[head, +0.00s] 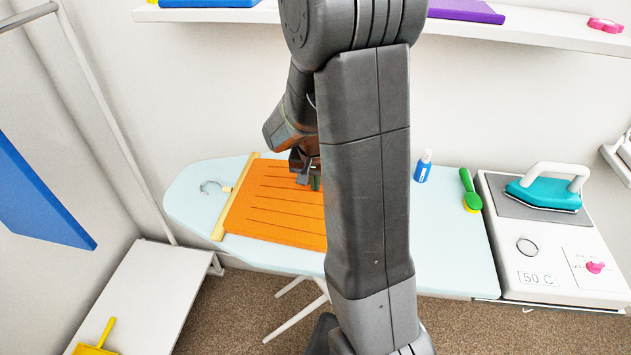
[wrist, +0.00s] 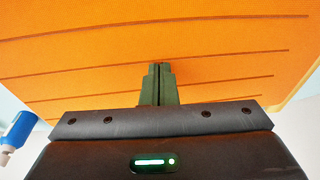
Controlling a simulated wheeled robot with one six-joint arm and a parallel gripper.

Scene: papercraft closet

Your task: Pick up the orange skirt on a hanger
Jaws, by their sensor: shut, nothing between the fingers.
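The orange skirt (head: 268,205) lies flat on the ironing board, with dark pleat lines across it. Its pale yellow hanger bar (head: 236,198) runs along the skirt's left edge, and a thin metal hook (head: 211,187) points left. My arm hides the skirt's right part in the head view. My gripper (head: 314,183) is over the skirt, right of its middle and away from the hanger. In the wrist view the orange skirt (wrist: 160,45) fills most of the picture. The fingers of my gripper (wrist: 157,70) are together with nothing between them. I cannot tell whether they touch the cloth.
The pale blue ironing board (head: 455,255) has a blue bottle (head: 423,166) and a green brush (head: 467,187) on its right part. A teal iron (head: 545,192) stands on a white unit at right. A shelf (head: 540,28) runs above. A blue panel (head: 40,200) hangs at left.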

